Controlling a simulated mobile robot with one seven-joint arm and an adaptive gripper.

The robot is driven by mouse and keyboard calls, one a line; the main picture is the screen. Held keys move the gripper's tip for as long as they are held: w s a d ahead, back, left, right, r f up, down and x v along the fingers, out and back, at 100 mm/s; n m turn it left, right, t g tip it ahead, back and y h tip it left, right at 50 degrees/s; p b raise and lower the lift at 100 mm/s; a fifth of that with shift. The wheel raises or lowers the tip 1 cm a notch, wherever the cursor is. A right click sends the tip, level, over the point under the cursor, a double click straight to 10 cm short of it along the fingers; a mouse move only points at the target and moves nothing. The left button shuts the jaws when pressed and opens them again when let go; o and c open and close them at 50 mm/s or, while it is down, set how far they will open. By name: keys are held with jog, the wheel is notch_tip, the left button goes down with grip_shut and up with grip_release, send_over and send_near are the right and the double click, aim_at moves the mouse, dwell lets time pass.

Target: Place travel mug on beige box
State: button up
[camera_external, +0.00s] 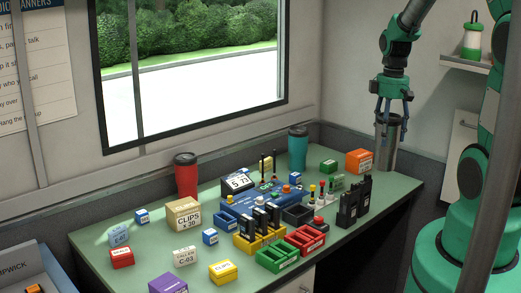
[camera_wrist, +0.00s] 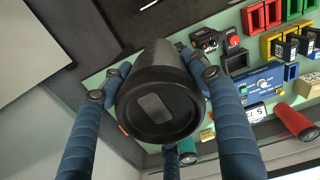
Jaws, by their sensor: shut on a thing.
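A grey travel mug (camera_external: 385,146) with a black lid is at the back right end of the green table. My gripper (camera_external: 391,117) is above it, with its fingers shut around the mug's upper part. The mug is upright; I cannot tell whether its base touches the table. In the wrist view the mug's dark lid (camera_wrist: 158,105) fills the middle, between the blue fingers of my gripper (camera_wrist: 154,86). The beige box (camera_external: 183,214), labelled CLIPS x 20, stands on the left part of the table with its top bare.
A red mug (camera_external: 186,175) stands behind the beige box and a teal mug (camera_external: 297,149) farther right. Small boxes surround the beige box.

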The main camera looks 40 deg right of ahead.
jog(key=w+a+r+n+p, duration=0.2)
jog(key=w+a+n+p, duration=0.45)
jog(key=w+a, duration=1.45)
jog(key=w+a+f+n+p, duration=0.1)
jog(key=w+a+p, duration=0.15)
jog(key=a, duration=0.95)
jog(key=w+a+f+n+p, duration=0.15)
jog(key=a+p, duration=0.25)
jog(key=a, duration=0.8)
jog(key=shift+m, duration=0.4)
jog(key=f, duration=0.3)
jog(key=a+f, duration=0.1)
jog(key=shift+w+f, duration=0.2)
jog(key=shift+f, duration=0.2)
jog(key=w+a+f+p, duration=0.1)
jog(key=w+a+p, duration=0.1)
jog(key=w, duration=1.3)
jog(key=shift+w+a+f+p, duration=0.2)
jog(key=shift+w+a+p, duration=0.15)
jog(key=shift+a, duration=0.5)
